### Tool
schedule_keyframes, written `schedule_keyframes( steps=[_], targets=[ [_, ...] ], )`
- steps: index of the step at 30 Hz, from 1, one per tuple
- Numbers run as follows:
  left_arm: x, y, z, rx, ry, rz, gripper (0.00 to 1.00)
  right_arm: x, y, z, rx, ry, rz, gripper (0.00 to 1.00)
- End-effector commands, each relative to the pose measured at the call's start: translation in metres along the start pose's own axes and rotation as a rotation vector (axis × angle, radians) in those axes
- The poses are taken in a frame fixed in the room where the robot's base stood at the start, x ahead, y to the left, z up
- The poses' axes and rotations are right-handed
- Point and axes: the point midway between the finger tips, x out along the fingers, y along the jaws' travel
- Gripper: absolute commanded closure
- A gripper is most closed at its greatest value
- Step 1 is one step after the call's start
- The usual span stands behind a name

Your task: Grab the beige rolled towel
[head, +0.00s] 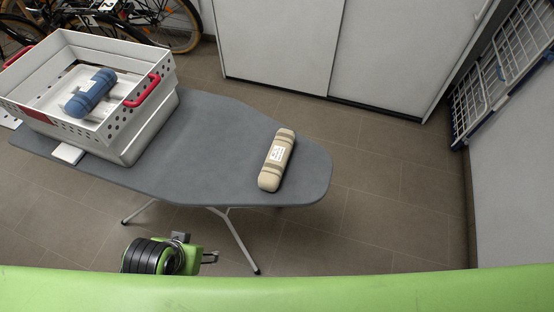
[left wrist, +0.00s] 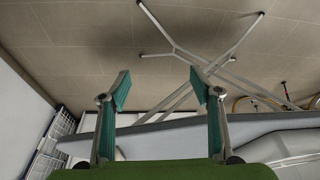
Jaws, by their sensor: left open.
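The beige rolled towel (head: 277,160) lies on the right end of the grey ironing board (head: 226,130), with a white label and darker bands around it. My left gripper (head: 209,257) shows in part low in the head view, in front of the board's near edge and apart from the towel. In the left wrist view its two fingers (left wrist: 160,88) stand wide apart with nothing between them. The towel does not show in that view. My right gripper is not in view.
A white basket (head: 140,138) with red handles stands on the board's left part, with a blue rolled towel (head: 91,93) inside. The board's legs (head: 236,240) spread below. White cabinets (head: 285,45) stand behind, and a folded rack (head: 500,70) leans at the right. Bicycles (head: 165,20) are at the back left.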

Motion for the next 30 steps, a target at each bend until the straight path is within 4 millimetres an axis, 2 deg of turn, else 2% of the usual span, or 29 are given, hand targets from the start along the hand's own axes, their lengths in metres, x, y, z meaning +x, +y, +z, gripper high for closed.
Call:
schedule_keyframes(
  steps=[2,3,14,21,25,30],
  targets=[
    [-0.016,0.005,-0.011,0.003,0.051,0.005,0.42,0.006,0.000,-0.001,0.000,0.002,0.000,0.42],
    [-0.019,0.012,-0.024,0.008,0.108,0.013,0.42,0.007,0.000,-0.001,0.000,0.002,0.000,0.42],
    [-0.008,0.053,-0.097,0.041,0.415,0.050,0.42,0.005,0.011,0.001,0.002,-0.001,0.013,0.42],
    [-0.014,0.097,-0.146,0.070,0.670,0.091,0.42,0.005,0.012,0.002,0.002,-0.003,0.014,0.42],
    [-0.024,0.118,-0.166,0.085,0.796,0.113,0.42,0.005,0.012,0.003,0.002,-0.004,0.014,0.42],
    [-0.030,0.132,-0.180,0.092,0.872,0.127,0.42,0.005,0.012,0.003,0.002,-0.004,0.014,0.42]
  ],
)
